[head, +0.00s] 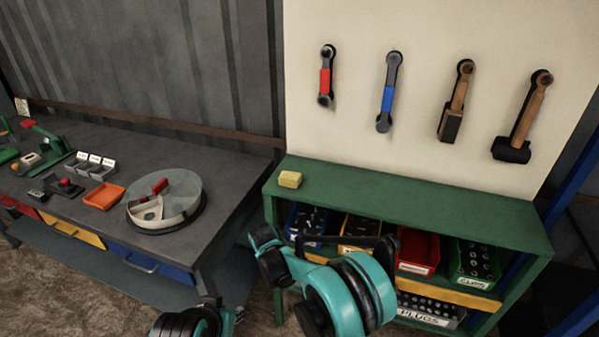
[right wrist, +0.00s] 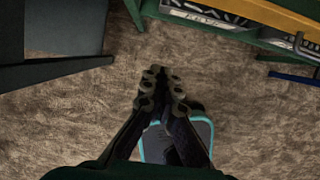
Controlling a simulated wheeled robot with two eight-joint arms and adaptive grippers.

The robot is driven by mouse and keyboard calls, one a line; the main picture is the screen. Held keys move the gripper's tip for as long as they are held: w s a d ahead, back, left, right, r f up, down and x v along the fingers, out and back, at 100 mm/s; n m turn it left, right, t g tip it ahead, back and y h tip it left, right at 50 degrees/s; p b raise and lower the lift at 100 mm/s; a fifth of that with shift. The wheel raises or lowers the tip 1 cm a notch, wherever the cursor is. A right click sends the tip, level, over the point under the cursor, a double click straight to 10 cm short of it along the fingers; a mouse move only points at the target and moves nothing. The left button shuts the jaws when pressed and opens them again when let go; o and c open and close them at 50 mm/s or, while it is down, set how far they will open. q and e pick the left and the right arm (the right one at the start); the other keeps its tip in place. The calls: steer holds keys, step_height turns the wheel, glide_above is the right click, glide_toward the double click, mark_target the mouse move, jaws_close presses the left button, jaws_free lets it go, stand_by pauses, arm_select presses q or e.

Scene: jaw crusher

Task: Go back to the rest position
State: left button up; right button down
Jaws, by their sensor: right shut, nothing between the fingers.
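My right gripper (right wrist: 160,78) shows in the right wrist view. Its two dark fingers are together at the tips with nothing between them. It hangs over bare brown floor, apart from the furniture. In the head view teal and black links of my arms stand in front of the green shelf unit (head: 420,205) and hide part of its bins. No fingers of my left gripper can be made out in the head view.
A dark workbench (head: 235,165) on the left carries a round clear-lidded container (head: 165,200), an orange tray (head: 104,196) and small parts. A yellow block (head: 290,179) lies on the shelf unit. Tools hang on the pale board (head: 430,30). The floor (right wrist: 60,125) below the right gripper is clear.

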steer(key=s+d+r+m+t+y, duration=0.1)
steer(key=s+d+r+m, duration=0.4)
steer(key=d+r+m, duration=0.35)
steer(key=s+d+r+m+t, duration=0.1)
steer(key=s+d+r+m, duration=0.3)
steer(key=d+r+m, duration=0.45)
steer(key=s+d+r+m+t, duration=0.1)
steer(key=s+d+m, duration=0.4)
steer(key=s+m, duration=0.3)
steer(key=s+d+r+m+t, duration=0.1)
steer(key=s+d+r+m, duration=0.1)
steer(key=s+d+m, duration=0.4)
steer(key=shift+s+m, duration=0.9)
steer(key=shift+s, duration=0.6)
steer(key=shift+d, duration=0.1)
